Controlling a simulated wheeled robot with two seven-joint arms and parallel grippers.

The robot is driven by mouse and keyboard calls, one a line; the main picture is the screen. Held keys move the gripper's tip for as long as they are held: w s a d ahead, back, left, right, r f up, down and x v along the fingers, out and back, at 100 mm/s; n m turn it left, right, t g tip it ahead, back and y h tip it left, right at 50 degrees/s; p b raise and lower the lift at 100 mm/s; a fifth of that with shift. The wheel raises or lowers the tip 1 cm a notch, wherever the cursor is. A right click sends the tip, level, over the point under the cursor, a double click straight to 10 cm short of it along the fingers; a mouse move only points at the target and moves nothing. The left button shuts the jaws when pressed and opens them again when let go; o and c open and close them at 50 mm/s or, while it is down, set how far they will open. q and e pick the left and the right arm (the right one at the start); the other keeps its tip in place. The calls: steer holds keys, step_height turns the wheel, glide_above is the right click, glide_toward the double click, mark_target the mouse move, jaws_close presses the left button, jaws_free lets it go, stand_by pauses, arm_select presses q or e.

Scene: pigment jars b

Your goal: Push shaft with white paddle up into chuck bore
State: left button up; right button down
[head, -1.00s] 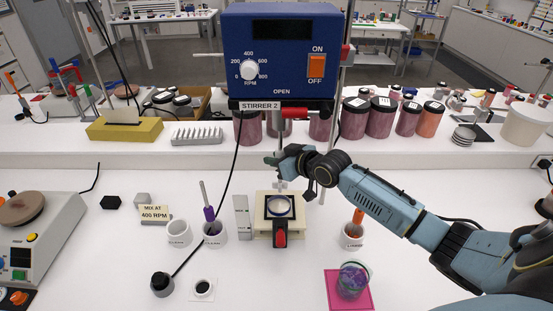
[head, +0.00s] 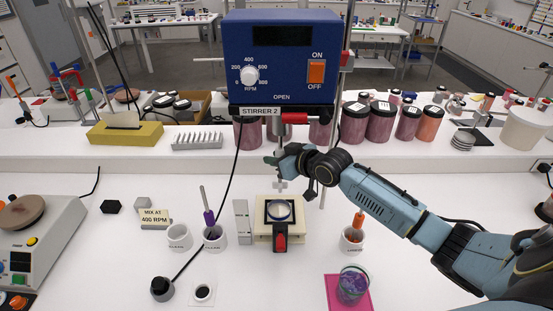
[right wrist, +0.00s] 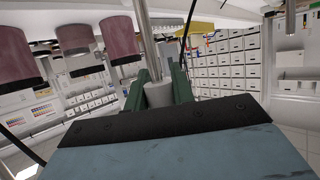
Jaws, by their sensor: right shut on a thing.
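My right gripper (head: 274,159) is shut on the grey shaft under the stirrer (head: 283,58). The shaft's small white paddle (head: 281,185) hangs below the fingers, above the pale stand with the round dish (head: 279,211). In the right wrist view, the green fingers (right wrist: 160,92) close around a grey cylindrical part (right wrist: 158,95), and a thin metal rod (right wrist: 145,38) rises above it. The shaft looks upright. The chuck sits under the stirrer housing, and I cannot tell whether the shaft's top is inside its bore. My left gripper is out of view.
A cup with an orange-handled tool (head: 352,240) stands right of the stand. Two white cups (head: 179,237) stand left. A jar with purple contents (head: 353,285) is on a pink mat (head: 334,292). A black cable (head: 233,165) hangs left of the gripper.

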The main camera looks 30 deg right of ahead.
steer(key=c, duration=1.1)
jaws_free()
steer(key=b+v, duration=0.1)
steer(key=v, duration=1.2)
steer(key=shift+b, duration=0.3)
steer(key=shift+s+d, duration=0.1)
steer(key=shift+s, duration=0.1)
